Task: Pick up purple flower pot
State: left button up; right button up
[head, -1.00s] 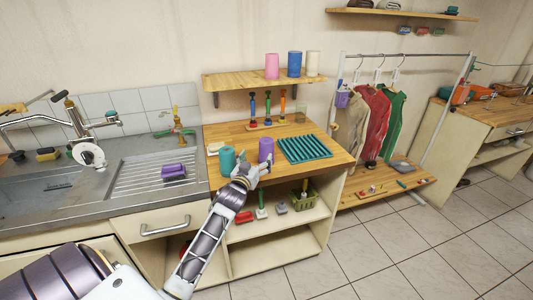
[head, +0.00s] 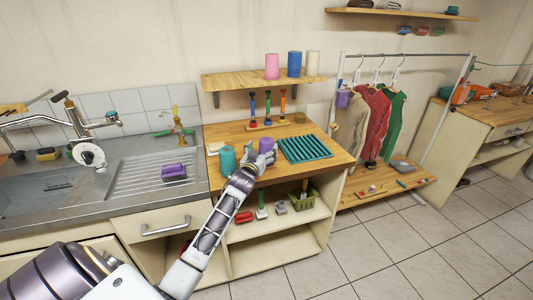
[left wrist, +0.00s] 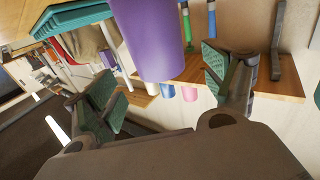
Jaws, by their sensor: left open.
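The purple flower pot (head: 266,145) stands on the wooden counter (head: 238,135), to the right of a teal pot (head: 227,158). My left gripper (head: 262,160) is at the pot's near side and hides its lower part in the head view. In the left wrist view the purple pot (left wrist: 152,40) is large at the top, and the open left gripper (left wrist: 165,90) has one finger on each side of it, with space between them and the pot. I cannot tell whether a finger touches it. My right gripper is not in view.
A teal ribbed rack (head: 304,149) lies close to the right of the pot. Several upright tools (head: 267,108) stand behind it, under a wall shelf (head: 230,79) with pink, blue and cream cylinders. The sink (head: 50,190) is at the left.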

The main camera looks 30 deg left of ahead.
aim_at(266, 142)
pick_arm(q)
jog(key=shift+w+a, duration=0.1)
jog(key=shift+w, duration=0.2)
jog(key=shift+x, duration=2.5)
jog(key=shift+f, duration=0.1)
jog(key=c, duration=1.2)
